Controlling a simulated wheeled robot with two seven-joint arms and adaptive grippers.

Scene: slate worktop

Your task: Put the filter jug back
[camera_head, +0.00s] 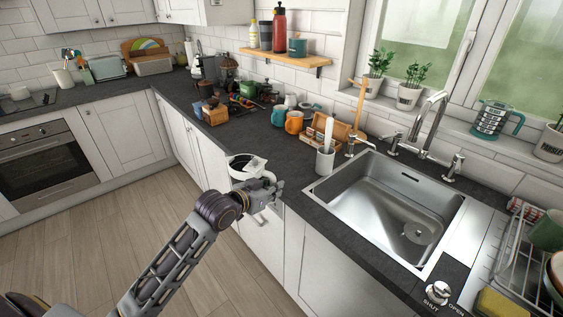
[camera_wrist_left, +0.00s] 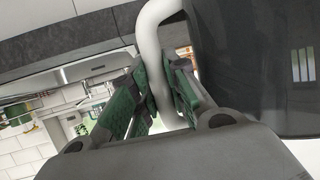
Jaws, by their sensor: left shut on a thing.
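The filter jug (camera_head: 246,163) shows in the head view as a white-rimmed container with a dark opening, in front of the worktop's front edge. In the left wrist view its dark glossy body (camera_wrist_left: 255,65) fills the right side and its white handle (camera_wrist_left: 150,45) runs down between the fingers. My left gripper (camera_head: 268,186) is shut on this handle; the green finger pads (camera_wrist_left: 158,98) lie on either side of it. In the head view the arm hides the jug's lower part. My right gripper is not in view.
A steel sink (camera_head: 385,205) with a tap (camera_head: 431,118) is on the right. A wooden box (camera_head: 330,133) and an orange mug (camera_head: 294,122) stand behind the jug. Dark worktop (camera_head: 290,178) is bare left of the sink. Another jug (camera_head: 489,119) stands on the windowsill.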

